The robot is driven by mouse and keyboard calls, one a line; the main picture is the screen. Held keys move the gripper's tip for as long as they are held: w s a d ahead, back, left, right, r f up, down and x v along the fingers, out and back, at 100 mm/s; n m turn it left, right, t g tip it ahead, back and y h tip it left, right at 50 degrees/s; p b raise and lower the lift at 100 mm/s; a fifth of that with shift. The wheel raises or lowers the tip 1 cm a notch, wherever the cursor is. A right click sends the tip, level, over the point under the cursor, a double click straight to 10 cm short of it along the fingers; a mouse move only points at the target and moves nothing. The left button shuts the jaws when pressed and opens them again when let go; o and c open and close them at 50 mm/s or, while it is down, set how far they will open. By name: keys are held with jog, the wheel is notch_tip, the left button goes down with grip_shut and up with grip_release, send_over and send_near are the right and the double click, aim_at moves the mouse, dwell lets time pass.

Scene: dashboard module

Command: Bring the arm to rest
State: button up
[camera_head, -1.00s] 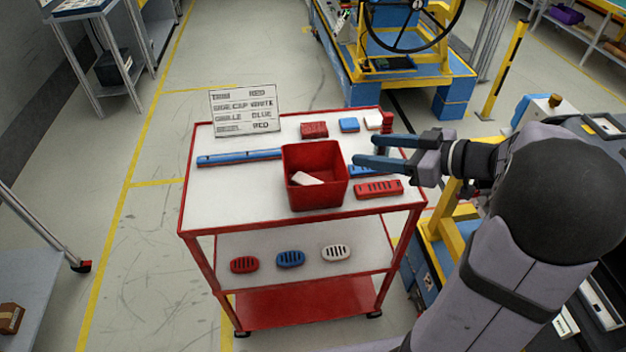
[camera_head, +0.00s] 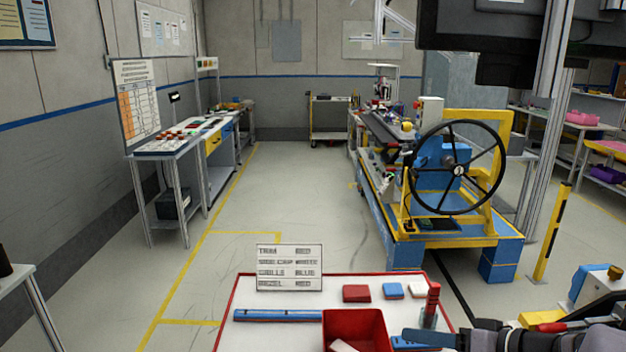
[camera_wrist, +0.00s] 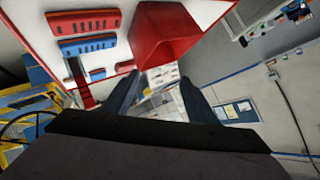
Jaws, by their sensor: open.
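My gripper (camera_head: 422,328) is at the lower right of the head view, over the right part of the cart top (camera_head: 270,280), beside the red bin (camera_head: 357,325). It is open. In the wrist view, its two dark fingers (camera_wrist: 160,95) stand apart with nothing between them. The red bin also shows in the wrist view (camera_wrist: 165,35). A white piece (camera_head: 343,346) lies in the bin. Most of my arm is cut off by the lower edge of the head view.
A long blue strip (camera_head: 277,315), a red block (camera_head: 356,293), a blue block (camera_head: 392,290) and a label card (camera_head: 290,268) are on the cart. Red (camera_wrist: 83,22) and blue (camera_wrist: 85,46) slotted pieces lie near the bin. A steering wheel rig (camera_head: 455,168) stands beyond.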

jog(key=s+d+f+m+g+h, duration=0.3)
jog(key=s+f+m+g+h, duration=0.5)
jog(key=s+f, duration=0.95)
jog(key=s+a+r+n+g+p, duration=0.1)
jog(key=a+r+n, duration=0.2)
jog(key=a+n, duration=0.4)
jog(key=a, duration=0.4)
jog(key=shift+s+r, duration=0.4)
